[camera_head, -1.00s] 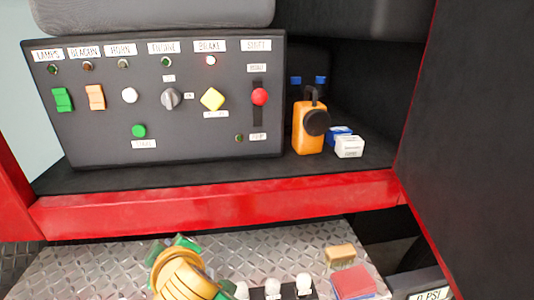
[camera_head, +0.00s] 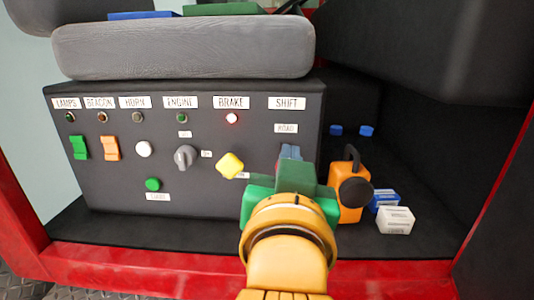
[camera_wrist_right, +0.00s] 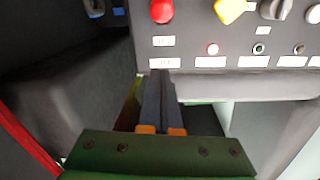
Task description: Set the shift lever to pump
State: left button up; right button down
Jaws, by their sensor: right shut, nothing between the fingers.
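The shift lever's red knob (camera_wrist_right: 161,10) shows at the top edge of the right wrist view, next to the road label (camera_wrist_right: 163,41). In the head view my right gripper (camera_head: 290,152) hides the knob and most of its slot. The shift label (camera_head: 286,103) shows above the gripper. My right gripper is shut and empty, its two grey fingers (camera_wrist_right: 160,78) side by side. In the wrist view the fingertips appear at the edge of the shift label, apart from the knob. The pump label is hidden. My left gripper is out of view.
Left of the shift slot sit a yellow brake knob (camera_head: 230,165) and a grey engine dial (camera_head: 185,157). An orange handled object (camera_head: 350,190) stands close right of my gripper, with a white box (camera_head: 396,220) beyond. A grey cushion (camera_head: 185,48) overhangs the panel.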

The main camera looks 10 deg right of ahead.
pick_arm(q)
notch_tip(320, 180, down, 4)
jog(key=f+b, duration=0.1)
jog(key=b, duration=0.3)
pick_arm(e)
jog(key=p+x, duration=0.4)
jog(key=x, duration=0.6)
jog(key=shift+s+d+r, duration=0.1)
jog(key=shift+s+d, duration=0.05)
jog(key=f, duration=0.1)
jog(key=f+p, duration=0.1)
jog(key=f, duration=0.1)
jog(key=shift+s+a+f, duration=0.1)
jog(key=shift+a+f, duration=0.05)
jog(key=shift+a, duration=0.1)
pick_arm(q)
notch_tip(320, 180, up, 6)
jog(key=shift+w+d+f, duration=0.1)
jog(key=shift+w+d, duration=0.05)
pick_arm(e)
jog(key=shift+s+a+f, duration=0.2)
jog(key=shift+f, duration=0.3)
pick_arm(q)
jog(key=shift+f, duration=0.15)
